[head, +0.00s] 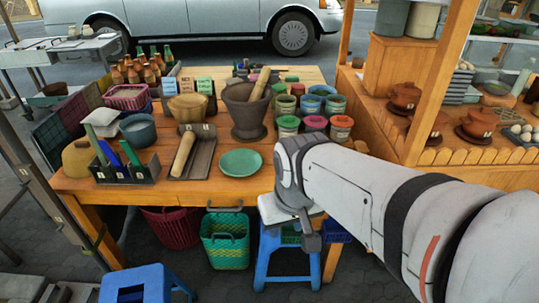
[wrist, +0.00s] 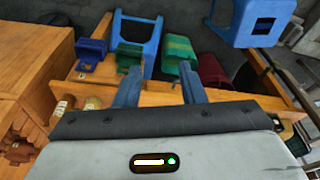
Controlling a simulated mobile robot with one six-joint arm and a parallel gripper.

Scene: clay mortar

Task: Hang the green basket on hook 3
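A green basket (head: 226,240) with a raised handle is below the front edge of the wooden table, left of my gripper (head: 311,240). It also shows in the wrist view (wrist: 180,52), beyond the fingers. My gripper points down in front of the table edge. In the wrist view its two fingers (wrist: 160,88) are apart with nothing between them. Hook 3 and any hook numbers cannot be made out.
A dark red basket (head: 174,228) is left of the green one, and a blue basket (head: 335,231) is at the right. A blue stool (head: 283,262) stands close by my gripper. Another blue stool (head: 136,284) is at the front left. The tabletop is crowded with pottery.

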